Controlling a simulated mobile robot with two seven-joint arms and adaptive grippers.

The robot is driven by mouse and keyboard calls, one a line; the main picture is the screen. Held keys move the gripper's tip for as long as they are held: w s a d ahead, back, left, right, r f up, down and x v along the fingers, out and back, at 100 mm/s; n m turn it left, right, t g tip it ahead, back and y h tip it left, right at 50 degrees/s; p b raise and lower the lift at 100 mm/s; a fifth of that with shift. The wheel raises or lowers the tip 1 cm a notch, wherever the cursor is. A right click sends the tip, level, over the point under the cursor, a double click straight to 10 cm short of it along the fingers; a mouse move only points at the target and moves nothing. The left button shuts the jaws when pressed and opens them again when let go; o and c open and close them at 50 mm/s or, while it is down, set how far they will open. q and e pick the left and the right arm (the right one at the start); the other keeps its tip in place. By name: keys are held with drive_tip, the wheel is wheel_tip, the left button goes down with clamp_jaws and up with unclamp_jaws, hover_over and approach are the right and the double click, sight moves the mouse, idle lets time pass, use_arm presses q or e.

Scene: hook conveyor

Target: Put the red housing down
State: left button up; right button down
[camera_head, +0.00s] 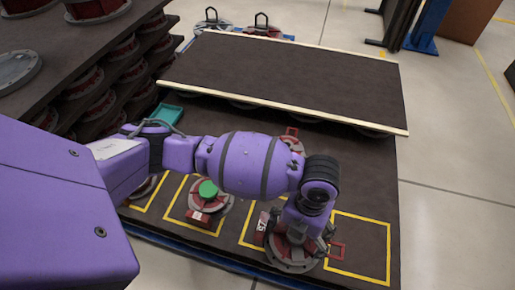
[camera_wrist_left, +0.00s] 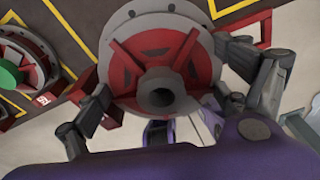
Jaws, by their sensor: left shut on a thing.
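The red housing (camera_wrist_left: 160,62) is a round red and grey part with ribs and a dark central bore. It fills the middle of the left wrist view, between the fingers of my left gripper (camera_wrist_left: 165,105). In the head view the housing (camera_head: 290,262) is at the front of the dark table, at the yellow-outlined squares. My left gripper (camera_head: 300,225) is above it and shut on it, hiding part of it. I cannot tell whether the housing touches the table. My right gripper does not show.
Another housing with a green top (camera_head: 208,192) sits in a yellow square to the left. The square at the right (camera_head: 360,245) looks mostly empty. A raised dark shelf (camera_head: 300,80) with pale edges spans the back. Stacked housings (camera_head: 95,105) stand at the left, near a teal tray (camera_head: 165,113).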

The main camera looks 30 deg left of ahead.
use_arm(q)
drive_tip(key=w+a+f+b, duration=0.1)
drive_tip(key=w, duration=0.1)
drive_tip(key=w+a+f, duration=0.2)
drive_tip(key=shift+a+b, duration=0.2)
drive_tip(key=shift+b, duration=0.15)
drive_tip(key=w+a+f, duration=0.1)
drive_tip(key=w+f+b, duration=0.1)
drive_tip(key=f, duration=0.1)
drive_tip(key=w+a+f+b, duration=0.1)
drive_tip(key=shift+a+f, duration=0.25)
drive_tip(key=shift+a, duration=0.1)
wheel_tip(320, 180, down, 4)
drive_tip(key=shift+a+r+b, duration=0.1)
drive_tip(key=shift+r+b, duration=0.15)
drive_tip(key=shift+b, duration=0.65)
drive_tip(key=shift+r, duration=0.1)
drive_tip(key=o, duration=1.8)
